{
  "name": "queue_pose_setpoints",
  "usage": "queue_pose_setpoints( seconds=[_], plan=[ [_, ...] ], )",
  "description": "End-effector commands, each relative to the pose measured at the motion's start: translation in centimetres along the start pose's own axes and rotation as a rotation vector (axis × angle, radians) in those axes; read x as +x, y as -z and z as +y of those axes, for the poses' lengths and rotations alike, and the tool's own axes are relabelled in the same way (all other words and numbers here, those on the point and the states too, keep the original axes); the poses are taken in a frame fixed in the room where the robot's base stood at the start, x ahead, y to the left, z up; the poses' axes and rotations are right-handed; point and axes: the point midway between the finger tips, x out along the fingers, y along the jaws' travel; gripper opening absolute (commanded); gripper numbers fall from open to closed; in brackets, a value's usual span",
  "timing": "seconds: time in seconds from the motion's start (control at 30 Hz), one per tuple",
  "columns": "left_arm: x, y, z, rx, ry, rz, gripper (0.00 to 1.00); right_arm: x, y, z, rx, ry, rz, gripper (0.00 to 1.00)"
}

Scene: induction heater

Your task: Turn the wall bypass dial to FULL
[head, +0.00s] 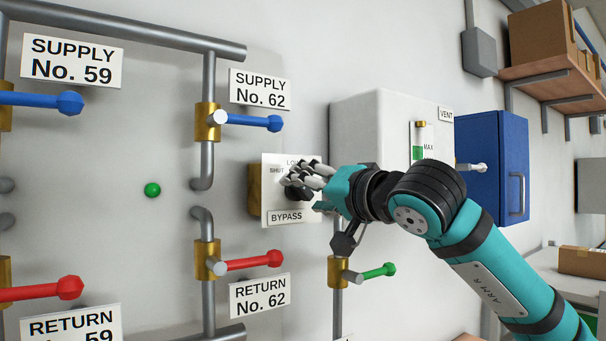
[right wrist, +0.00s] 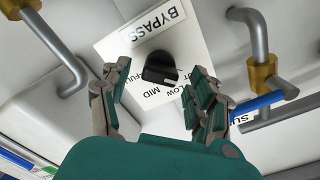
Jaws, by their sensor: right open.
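The black bypass dial (head: 297,193) sits on a white plate labelled BYPASS (head: 286,217) on the wall, partly covered by my right gripper (head: 305,180) in the head view. In the right wrist view the dial (right wrist: 158,68) lies between and just beyond the two open fingers of my right gripper (right wrist: 160,95). The fingers appear to straddle the dial without closing on it. The words LOW, MID and part of FULL show on the plate (right wrist: 115,45); the dial's pale mark appears on the side toward LOW. My left gripper is not in view.
Pipes with blue levers (head: 250,122) and red levers (head: 250,261) stand left of the plate. A green lever (head: 377,271) is below my right arm. A grey box (head: 365,125) marked VENT and a blue cabinet (head: 510,150) are to the right.

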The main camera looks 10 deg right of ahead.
Motion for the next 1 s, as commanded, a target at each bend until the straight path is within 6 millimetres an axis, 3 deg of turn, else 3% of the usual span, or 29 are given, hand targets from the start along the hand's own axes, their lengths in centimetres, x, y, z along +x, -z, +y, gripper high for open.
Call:
queue_pose_setpoints(
  seconds=[0.2,0.53,0.93,1.0],
  plan=[
    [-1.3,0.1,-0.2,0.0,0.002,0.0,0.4,2.1,0.1,-0.1,0.002,-0.001,0.0,0.62],
    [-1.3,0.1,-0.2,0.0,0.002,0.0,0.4,2.3,0.0,0.1,0.001,0.0,0.001,0.6],
    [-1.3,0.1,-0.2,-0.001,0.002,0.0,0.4,2.3,0.0,0.1,0.001,0.0,0.001,0.08],
    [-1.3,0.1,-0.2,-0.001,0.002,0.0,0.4,2.3,0.0,0.1,0.001,-0.001,0.001,0.05]
  ],
)
